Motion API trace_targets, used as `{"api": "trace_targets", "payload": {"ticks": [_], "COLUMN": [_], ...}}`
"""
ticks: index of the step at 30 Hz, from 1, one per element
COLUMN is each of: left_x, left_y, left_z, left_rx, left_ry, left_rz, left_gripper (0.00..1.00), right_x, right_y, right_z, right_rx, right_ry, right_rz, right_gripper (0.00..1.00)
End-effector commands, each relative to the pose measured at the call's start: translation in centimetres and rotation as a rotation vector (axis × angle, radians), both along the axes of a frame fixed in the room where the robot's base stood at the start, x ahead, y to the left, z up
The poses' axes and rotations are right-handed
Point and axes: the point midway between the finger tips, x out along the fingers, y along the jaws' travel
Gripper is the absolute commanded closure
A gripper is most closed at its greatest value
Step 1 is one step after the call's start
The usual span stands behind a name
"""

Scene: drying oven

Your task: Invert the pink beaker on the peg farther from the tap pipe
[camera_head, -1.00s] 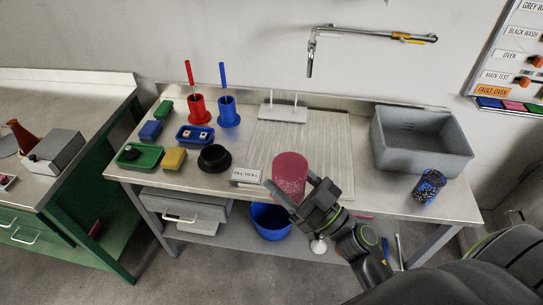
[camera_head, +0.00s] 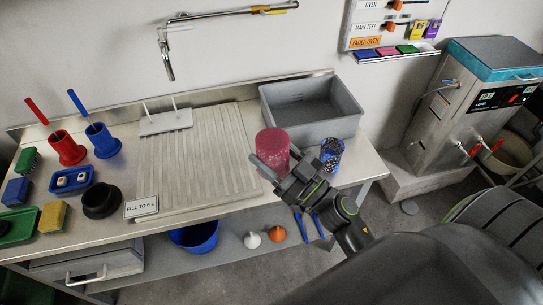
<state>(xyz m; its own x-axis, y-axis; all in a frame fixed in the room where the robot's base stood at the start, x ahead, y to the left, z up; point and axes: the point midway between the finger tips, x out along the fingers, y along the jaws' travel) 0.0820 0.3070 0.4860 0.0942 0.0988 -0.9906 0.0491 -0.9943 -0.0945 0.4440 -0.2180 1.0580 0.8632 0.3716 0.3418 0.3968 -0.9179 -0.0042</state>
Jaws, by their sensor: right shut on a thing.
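The pink beaker (camera_head: 272,146) is held by my right gripper (camera_head: 274,168) over the right part of the bench, in front of the grey basin. The gripper is shut on it from the front; its fingers hide part of the lower wall. The beaker stands roughly vertical; I cannot tell which end is up. The white peg rack (camera_head: 165,123) stands at the back of the ribbed drainboard, left of the beaker. It has a left peg (camera_head: 147,109) and a right peg (camera_head: 175,102), both bare. The tap pipe (camera_head: 167,62) hangs above, nearer the right peg. My left gripper is out of view.
A blue speckled beaker (camera_head: 331,155) stands close to the right of my gripper. The grey basin (camera_head: 312,126) is behind. The ribbed drainboard (camera_head: 205,160) is clear. Red (camera_head: 67,148) and blue (camera_head: 102,140) holders, a black bowl (camera_head: 101,200) and a sign (camera_head: 141,207) are at left.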

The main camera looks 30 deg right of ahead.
Motion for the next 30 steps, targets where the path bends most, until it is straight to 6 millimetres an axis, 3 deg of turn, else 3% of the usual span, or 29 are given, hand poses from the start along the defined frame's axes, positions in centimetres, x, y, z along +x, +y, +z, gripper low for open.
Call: {"api": "trace_targets", "payload": {"ticks": [15, 30], "left_x": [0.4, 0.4], "left_y": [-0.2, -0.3], "left_z": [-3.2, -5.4], "left_rx": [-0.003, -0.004], "left_ry": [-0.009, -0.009], "left_rz": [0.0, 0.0], "left_gripper": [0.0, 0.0], "right_x": [6.5, 9.8], "right_y": [-5.7, -10.3], "right_z": [-7.9, -13.6], "right_rx": [-0.041, -0.033], "right_ry": [0.159, 0.296], "right_rz": [-0.337, -0.594], "right_gripper": [0.68, 0.68]}}
